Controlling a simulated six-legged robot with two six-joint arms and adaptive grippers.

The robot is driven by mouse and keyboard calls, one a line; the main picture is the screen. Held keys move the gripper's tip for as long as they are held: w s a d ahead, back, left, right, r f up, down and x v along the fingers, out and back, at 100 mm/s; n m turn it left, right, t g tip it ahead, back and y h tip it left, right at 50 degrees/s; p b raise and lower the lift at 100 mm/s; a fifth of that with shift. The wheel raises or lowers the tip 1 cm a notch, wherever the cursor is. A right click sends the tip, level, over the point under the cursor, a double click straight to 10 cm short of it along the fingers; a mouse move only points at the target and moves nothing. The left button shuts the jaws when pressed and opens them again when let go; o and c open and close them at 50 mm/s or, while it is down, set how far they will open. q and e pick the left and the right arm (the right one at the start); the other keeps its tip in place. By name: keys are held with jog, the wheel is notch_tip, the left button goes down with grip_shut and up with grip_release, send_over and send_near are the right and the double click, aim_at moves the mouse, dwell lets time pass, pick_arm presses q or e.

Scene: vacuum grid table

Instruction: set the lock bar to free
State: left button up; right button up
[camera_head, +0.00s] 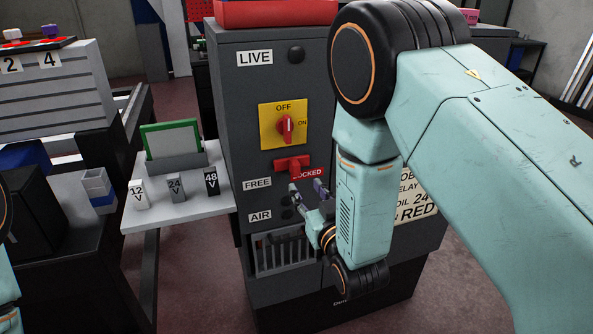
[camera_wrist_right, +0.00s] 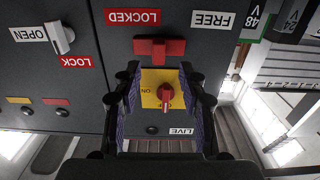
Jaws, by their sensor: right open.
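The lock bar (camera_head: 292,165) is a red bar with a raised grip on the dark cabinet front, below the yellow switch plate. It sits nearer the LOCKED label (camera_head: 308,173) than the FREE label (camera_head: 257,184). In the right wrist view, upside down, the lock bar (camera_wrist_right: 160,48) shows just beyond the fingertips. My right gripper (camera_head: 308,188) is open and empty in front of the cabinet, just below the bar; its fingers also show in the wrist view (camera_wrist_right: 160,70). I see no contact with the bar. My left gripper is out of view.
A red rotary switch (camera_head: 286,128) on a yellow plate (camera_head: 269,113) sits above the bar, its handle roughly upright under OFF. A side shelf (camera_head: 195,211) holds 12, 24 and 48 V blocks. A slotted bin (camera_head: 283,254) is lower on the cabinet.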

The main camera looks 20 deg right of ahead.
aim_at(297, 170)
jog(key=w, duration=0.7)
jog(key=shift+a+r, duration=0.1)
jog(key=shift+r, duration=0.1)
jog(key=shift+w+r+b, duration=0.1)
jog(key=shift+b, duration=0.2)
jog(key=shift+w, duration=0.15)
jog(key=shift+c, duration=1.3)
grip_shut()
